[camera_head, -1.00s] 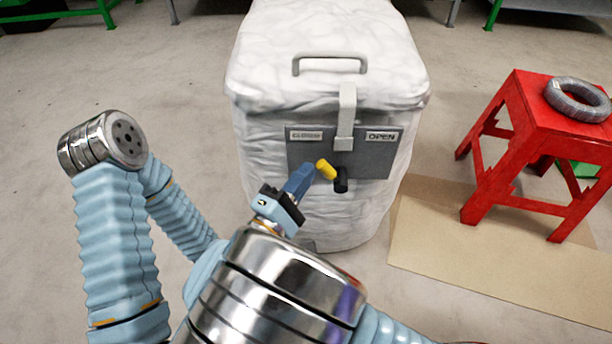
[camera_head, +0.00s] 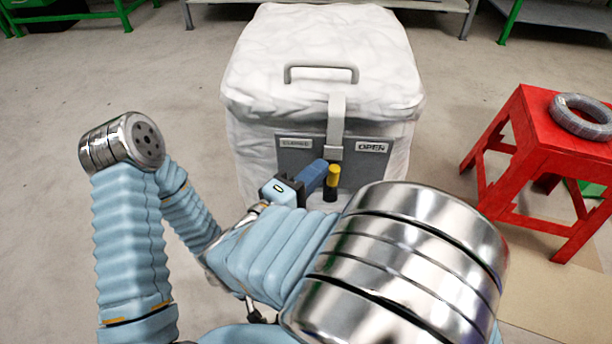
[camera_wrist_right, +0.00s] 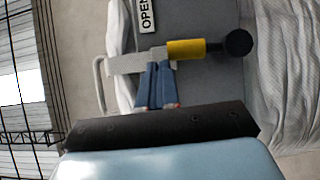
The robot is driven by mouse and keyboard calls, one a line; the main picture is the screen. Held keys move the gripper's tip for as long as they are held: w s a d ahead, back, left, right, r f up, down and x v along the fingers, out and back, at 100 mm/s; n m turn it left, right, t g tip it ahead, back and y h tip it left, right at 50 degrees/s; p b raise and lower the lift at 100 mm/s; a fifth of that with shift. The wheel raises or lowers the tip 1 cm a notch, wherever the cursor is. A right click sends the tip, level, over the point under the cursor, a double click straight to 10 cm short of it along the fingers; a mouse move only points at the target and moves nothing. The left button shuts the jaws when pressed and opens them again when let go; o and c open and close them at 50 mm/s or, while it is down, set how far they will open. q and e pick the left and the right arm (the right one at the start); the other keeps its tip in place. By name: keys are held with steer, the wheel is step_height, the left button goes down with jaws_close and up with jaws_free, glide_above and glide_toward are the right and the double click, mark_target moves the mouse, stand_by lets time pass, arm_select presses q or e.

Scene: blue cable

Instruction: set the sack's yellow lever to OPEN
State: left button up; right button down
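The white sack (camera_head: 240,120) stands ahead with a grey plate (camera_head: 290,160) on its front. The plate bears a left label (camera_head: 296,143), too blurred to read surely, and an OPEN label (camera_head: 371,147) at right. The yellow lever (camera_head: 334,174), with a black knob (camera_head: 330,194), points down below the grey strap; it also shows in the right wrist view (camera_wrist_right: 187,49). My right gripper (camera_head: 322,165) is beside the lever's left in the head view. Its blue fingers (camera_wrist_right: 159,64) are close together, with the lever outside them; contact is unclear. My left gripper is not in view.
A red stool (camera_head: 545,135) with a grey cable coil (camera_head: 582,117) stands at right, partly over a tan board (camera_head: 560,295). A grey handle (camera_head: 320,70) is on the sack's upper part. My right arm hides the sack's lower front. Floor is open at left.

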steer(key=shift+d+r+b, duration=0.15)
steer(key=shift+d, duration=0.6)
steer(key=shift+d+r+b, duration=0.1)
steer(key=shift+d+b, duration=0.05)
steer(key=shift+d, duration=0.55)
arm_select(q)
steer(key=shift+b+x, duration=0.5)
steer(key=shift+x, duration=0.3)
arm_select(e)
steer(key=shift+d+f, duration=0.1)
steer(key=shift+d, duration=1.15)
arm_select(q)
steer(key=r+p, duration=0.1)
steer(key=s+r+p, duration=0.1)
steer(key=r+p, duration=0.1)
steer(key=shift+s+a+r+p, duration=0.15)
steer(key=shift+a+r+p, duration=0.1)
steer(key=shift+p, duration=0.05)
arm_select(e)
steer(key=s+a+r, duration=0.6)
steer(key=s+r, duration=0.1)
steer(key=s, duration=0.2)
steer(key=shift+a, duration=0.25)
